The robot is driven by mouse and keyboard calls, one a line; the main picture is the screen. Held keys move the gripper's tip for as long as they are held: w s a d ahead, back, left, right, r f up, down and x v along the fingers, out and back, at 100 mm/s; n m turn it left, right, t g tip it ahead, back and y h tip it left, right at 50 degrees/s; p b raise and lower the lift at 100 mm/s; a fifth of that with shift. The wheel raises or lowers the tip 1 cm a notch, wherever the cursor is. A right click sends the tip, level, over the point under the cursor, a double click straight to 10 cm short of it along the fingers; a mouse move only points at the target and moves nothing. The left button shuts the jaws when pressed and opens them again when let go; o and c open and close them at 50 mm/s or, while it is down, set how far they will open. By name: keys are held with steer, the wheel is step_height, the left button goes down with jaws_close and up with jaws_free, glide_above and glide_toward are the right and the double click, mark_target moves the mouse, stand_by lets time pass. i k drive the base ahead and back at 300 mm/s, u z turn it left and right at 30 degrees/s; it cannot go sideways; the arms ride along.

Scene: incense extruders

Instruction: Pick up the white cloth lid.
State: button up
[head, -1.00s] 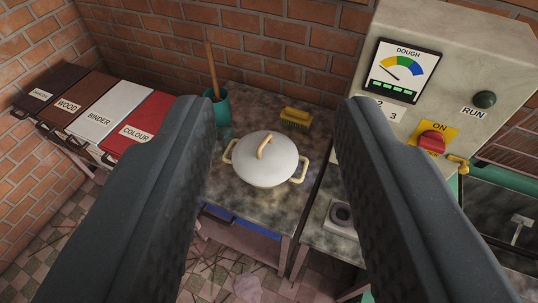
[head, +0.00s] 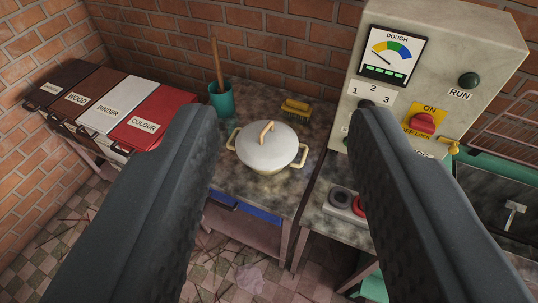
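The white lid (head: 267,147) is domed, with a tan loop handle (head: 266,131) on top. It sits on a pale pot (head: 243,170) with two side handles, on the mottled table (head: 284,190). My gripper (head: 283,125) is open, its two dark fingers wide apart at left and right of the picture. The lid shows between and beyond the fingers, apart from both. Nothing is held. The pot's body is mostly hidden under the lid.
Behind the pot stand a teal cup (head: 222,99) with a wooden stick and a yellow brush (head: 296,109). Labelled bins (head: 140,120) are at left. A control panel (head: 440,80) with a red switch (head: 423,123) rises at right. A brick wall closes the back.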

mark_target(263, 145)
steer(key=k, duration=1.05)
steer(key=u, duration=0.5)
steer(key=i, duration=0.7)
steer(key=u, duration=0.7)
steer(key=i, duration=1.25)
steer(key=z, duration=0.5)
steer(key=i, duration=0.5)
steer(key=z, duration=0.4)
